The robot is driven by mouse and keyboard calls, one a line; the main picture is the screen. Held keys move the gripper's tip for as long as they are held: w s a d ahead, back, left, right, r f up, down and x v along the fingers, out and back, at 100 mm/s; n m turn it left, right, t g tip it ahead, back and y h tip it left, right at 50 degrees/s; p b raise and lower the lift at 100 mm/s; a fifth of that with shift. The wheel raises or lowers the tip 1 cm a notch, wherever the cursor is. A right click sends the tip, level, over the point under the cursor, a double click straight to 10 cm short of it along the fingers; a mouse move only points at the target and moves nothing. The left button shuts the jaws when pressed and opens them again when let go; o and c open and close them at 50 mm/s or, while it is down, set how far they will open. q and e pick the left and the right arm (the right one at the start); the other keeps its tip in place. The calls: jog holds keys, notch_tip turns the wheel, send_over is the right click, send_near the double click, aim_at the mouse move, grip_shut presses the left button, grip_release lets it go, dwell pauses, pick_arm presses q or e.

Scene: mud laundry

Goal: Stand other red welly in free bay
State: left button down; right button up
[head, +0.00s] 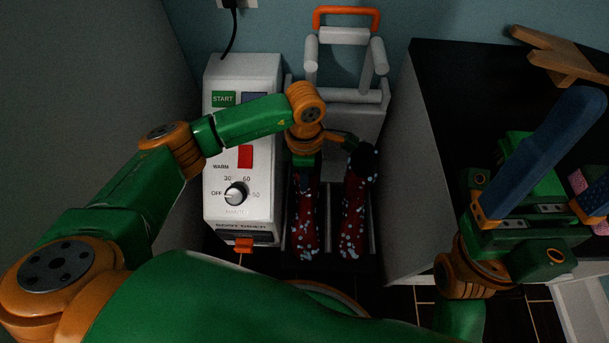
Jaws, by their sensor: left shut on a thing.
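Two dark red wellies with pale spots stand side by side in the bays of a grey rack on the boot dryer. The right welly (353,215) is upright, with its dark open top showing. The left welly (305,222) also looks upright, toe towards me; its upper part is hidden under my left wrist. My left gripper (304,182) points down and is shut on the left welly near its top. Its fingertips are mostly hidden.
The white dryer panel (265,185) has a dial, a START button and a red switch. A grey frame with an orange handle (346,15) rises behind the wellies. A black-topped cabinet (435,85) stands close on the right, with a wooden thing (560,55) on it.

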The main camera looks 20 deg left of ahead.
pick_arm(q)
jog(key=shift+c, duration=1.8)
grip_release()
